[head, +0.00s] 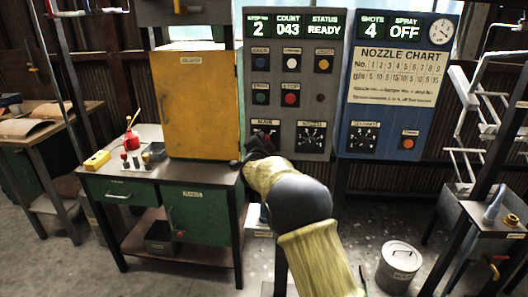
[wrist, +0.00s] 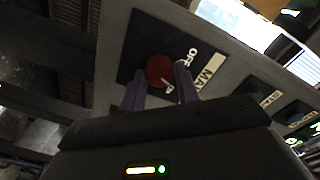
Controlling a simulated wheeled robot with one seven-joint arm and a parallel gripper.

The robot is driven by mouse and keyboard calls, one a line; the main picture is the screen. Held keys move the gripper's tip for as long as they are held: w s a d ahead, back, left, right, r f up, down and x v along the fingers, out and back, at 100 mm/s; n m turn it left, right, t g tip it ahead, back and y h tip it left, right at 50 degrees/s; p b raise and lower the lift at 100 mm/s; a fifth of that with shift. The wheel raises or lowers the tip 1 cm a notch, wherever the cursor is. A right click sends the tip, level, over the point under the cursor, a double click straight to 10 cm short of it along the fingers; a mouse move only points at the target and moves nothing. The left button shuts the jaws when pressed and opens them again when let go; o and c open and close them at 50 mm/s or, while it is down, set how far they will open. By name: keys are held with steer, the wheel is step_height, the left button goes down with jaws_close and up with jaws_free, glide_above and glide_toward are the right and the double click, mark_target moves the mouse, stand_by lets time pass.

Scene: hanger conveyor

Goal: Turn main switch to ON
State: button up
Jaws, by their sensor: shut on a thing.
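The main switch shows in the wrist view as a red round knob (wrist: 160,70) on a black plate with a pale "OFF" mark and a partly visible "MAIN" label. My gripper (wrist: 159,84) has one finger on each side of the knob and is shut on it. In the head view, the black main switch plate (head: 264,130) is at the lower left of the grey panel. My gripper (head: 252,148) reaches it from below, and my arm hides the knob there. I cannot tell the knob's exact turn.
The grey panel (head: 290,107) shows "STATUS READY", with lit buttons and another dial (head: 312,136) right of the switch. A blue panel (head: 400,137) adjoins it. A yellow cabinet (head: 196,100) stands on the bench close left of my gripper. A bucket (head: 399,266) is on the floor.

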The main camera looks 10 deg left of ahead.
steer(key=m+b, duration=0.4)
steer(key=shift+f+m, duration=0.15)
steer(key=shift+m, duration=0.25)
steer(key=o, duration=1)
steer(key=shift+s, duration=0.1)
steer(key=s, duration=0.5)
steer(key=s+b, duration=0.1)
steer(key=s, duration=0.5)
steer(key=s+r+b, duration=0.1)
steer(key=s, duration=0.5)
steer(key=shift+s, duration=0.15)
